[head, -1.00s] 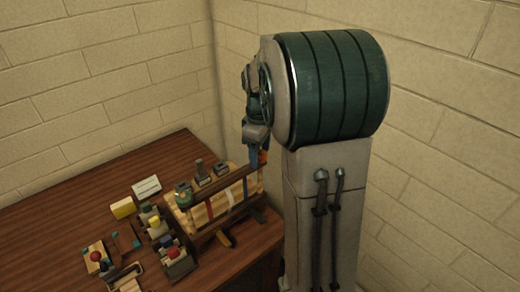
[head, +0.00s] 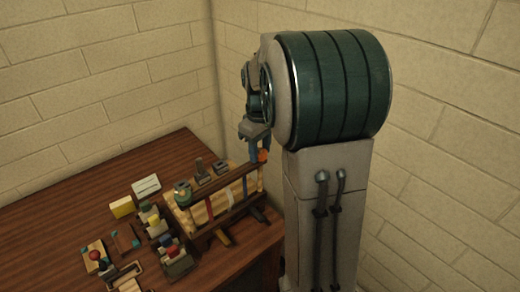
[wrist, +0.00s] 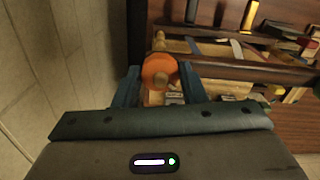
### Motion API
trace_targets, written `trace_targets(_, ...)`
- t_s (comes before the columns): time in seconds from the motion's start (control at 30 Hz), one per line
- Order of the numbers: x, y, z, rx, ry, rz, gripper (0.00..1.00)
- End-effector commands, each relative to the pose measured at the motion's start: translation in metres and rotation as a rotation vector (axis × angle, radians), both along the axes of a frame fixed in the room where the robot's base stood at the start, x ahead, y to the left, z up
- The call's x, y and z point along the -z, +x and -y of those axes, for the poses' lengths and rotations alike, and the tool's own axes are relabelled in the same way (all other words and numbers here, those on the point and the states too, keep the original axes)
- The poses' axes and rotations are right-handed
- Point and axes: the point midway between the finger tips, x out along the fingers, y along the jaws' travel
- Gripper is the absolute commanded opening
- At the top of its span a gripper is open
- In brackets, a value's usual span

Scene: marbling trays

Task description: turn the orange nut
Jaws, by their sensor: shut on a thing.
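The orange nut (wrist: 159,71) is a round orange piece at the end of the wooden rack in the wrist view. In the head view my gripper (head: 257,150) is partly hidden by my arm. How far the nut is turned cannot be told.
The wooden rack (head: 228,206) stands on the brown table (head: 60,205) near the wall corner. Small bottles, a yellow block (head: 122,207) and a white card (head: 146,186) stand to its left. The brick wall (wrist: 40,60) is close on the left in the wrist view.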

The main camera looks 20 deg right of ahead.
Motion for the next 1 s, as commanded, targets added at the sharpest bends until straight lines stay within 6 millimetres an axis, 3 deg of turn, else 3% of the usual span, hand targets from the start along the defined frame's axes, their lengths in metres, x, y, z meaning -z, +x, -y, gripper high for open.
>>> trace_targets(0.5, 0.0001, 0.0, -0.0003, 0.303, 0.0, 0.0, 0.15)
trace_targets(1.0, 0.0001, -0.0001, -0.0003, 0.349, 0.001, 0.0, 0.15)
